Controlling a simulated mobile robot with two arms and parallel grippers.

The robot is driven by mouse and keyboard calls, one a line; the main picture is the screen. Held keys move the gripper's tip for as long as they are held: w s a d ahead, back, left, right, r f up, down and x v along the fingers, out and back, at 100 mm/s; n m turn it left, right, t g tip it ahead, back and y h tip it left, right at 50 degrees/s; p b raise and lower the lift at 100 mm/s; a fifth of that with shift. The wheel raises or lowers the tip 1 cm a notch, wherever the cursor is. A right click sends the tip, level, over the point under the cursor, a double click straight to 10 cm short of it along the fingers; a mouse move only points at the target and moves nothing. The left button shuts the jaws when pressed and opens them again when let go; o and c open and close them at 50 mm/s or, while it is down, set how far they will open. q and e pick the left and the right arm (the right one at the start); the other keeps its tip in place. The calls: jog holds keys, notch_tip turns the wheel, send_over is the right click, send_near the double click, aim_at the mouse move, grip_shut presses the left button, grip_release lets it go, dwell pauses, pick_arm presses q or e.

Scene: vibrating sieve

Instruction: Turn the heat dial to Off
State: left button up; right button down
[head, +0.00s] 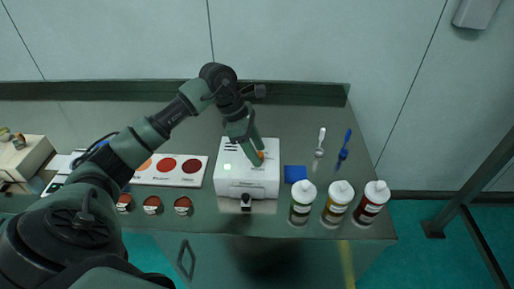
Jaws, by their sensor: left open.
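My right gripper is not in view.
A blue square (295,174) and several white-capped bottles (336,204) stand right of the device. A white spoon (320,142) and blue tool (345,145) lie behind them. A colour card (195,180) and small red-topped pieces (183,206) are to the left.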

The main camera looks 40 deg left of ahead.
pick_arm(q)
jog(key=shift+f, duration=0.1)
jog(key=c, duration=0.8)
grip_shut()
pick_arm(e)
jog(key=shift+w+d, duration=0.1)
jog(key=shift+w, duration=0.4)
